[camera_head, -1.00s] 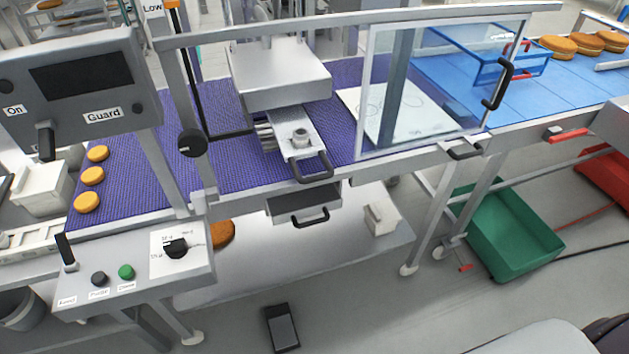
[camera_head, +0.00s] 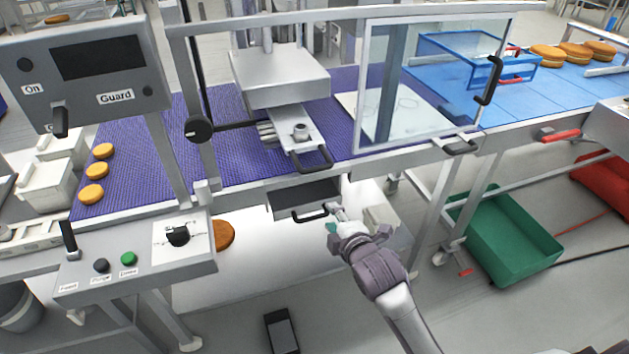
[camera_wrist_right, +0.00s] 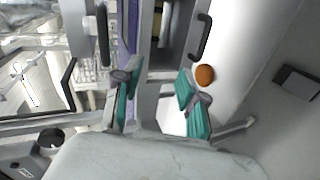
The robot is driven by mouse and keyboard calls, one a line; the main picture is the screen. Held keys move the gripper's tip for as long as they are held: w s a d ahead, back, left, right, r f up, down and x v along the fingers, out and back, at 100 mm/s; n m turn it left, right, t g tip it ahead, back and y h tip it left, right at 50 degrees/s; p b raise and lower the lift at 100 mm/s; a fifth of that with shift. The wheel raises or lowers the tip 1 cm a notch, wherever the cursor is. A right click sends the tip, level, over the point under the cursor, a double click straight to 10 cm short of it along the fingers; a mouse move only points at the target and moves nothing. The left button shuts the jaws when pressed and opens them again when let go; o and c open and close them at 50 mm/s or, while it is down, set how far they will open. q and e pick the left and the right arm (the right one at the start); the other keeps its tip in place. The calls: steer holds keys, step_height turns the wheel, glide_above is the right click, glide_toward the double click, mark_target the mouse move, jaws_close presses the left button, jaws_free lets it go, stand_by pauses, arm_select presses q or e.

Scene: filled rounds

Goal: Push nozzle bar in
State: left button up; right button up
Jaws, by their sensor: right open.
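The nozzle bar (camera_head: 292,131) is a grey metal block with a round fitting and a black handle (camera_head: 314,160) at its front. It sticks out toward me from under the grey depositor head (camera_head: 280,78), over the purple belt. My right gripper (camera_head: 334,214) is open and empty, in front of and below the nozzle bar, near the handle of the drawer under the belt. In the right wrist view its teal fingers (camera_wrist_right: 158,95) stand apart, with a black handle (camera_wrist_right: 103,35) ahead of the left finger. My left gripper is not in view.
The drawer (camera_head: 304,195) below the belt edge has its own black handle. A clear guard panel (camera_head: 440,85) stands to the right of the head. A control box (camera_head: 140,255) is at the lower left. A green crate (camera_head: 505,240) stands on the floor at right.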

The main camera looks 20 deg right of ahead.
steer(key=n+t, duration=0.2)
glide_toward(316, 171)
steer(key=w, duration=0.3)
steer(key=w+f+p, duration=0.1)
steer(key=w, duration=0.6)
steer(key=shift+w+a+f, duration=0.1)
steer(key=shift+w+f, duration=0.15)
steer(key=shift+f, duration=0.1)
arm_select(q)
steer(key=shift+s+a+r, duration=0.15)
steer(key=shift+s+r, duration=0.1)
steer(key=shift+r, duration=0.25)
arm_select(e)
jaws_close()
